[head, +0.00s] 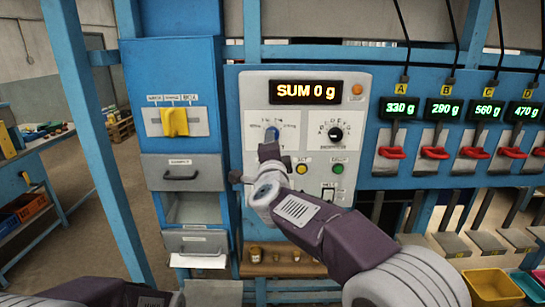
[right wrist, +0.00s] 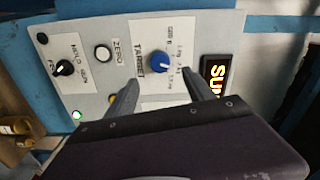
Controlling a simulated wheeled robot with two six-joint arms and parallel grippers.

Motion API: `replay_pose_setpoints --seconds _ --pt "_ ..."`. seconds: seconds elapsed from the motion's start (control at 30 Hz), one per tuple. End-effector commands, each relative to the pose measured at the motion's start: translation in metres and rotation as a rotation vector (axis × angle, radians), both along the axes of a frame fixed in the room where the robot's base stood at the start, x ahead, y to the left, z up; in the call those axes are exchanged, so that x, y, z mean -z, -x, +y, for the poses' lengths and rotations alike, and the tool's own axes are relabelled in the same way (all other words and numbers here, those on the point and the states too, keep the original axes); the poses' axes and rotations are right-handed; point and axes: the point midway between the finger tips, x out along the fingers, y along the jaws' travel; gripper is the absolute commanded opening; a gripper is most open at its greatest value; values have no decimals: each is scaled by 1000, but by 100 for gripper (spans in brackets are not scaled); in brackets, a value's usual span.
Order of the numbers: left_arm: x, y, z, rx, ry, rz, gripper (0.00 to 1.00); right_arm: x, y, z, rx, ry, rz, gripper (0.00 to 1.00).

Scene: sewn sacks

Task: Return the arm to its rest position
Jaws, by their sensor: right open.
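My right arm reaches across the head view from the lower right, its gripper (right wrist: 160,77) in front of the grey control panel (head: 357,90). In the right wrist view the two fingers are spread and empty. The blue TARGET knob (right wrist: 161,62) shows just beyond and between the fingertips; I cannot tell the exact gap to it. The same knob (head: 272,134) shows above the gripper in the head view. At the lower left edge of the head view part of my left arm shows, but its gripper does not.
The display (head: 305,92) reads SUM 0 g. Red levers (head: 392,152) stand under displays A to D at right. A blue cabinet with a yellow switch (head: 175,122) and an open drawer (head: 197,209) is at left. Yellow (head: 493,284) and green trays sit lower right.

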Motion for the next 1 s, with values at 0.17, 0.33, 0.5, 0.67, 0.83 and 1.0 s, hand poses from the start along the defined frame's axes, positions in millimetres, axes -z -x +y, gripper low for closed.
replay_pose_setpoints --seconds 0.17,0.33,0.5,0.67,0.83,1.0 --pt "0 0 0 0 0 0 36 -1 3 0 1 0 0 62" --pt "0 0 0 0 0 0 36 -1 2 -3 6 0 0 62" --pt "0 0 0 0 0 0 36 -15 -5 -65 108 -10 -18 62" --pt "0 0 0 0 0 0 36 46 12 -146 132 227 130 62" --pt "0 0 0 0 0 0 36 165 68 -167 -88 551 446 62" --pt "0 0 0 0 0 0 36 283 172 -171 -414 810 795 62"
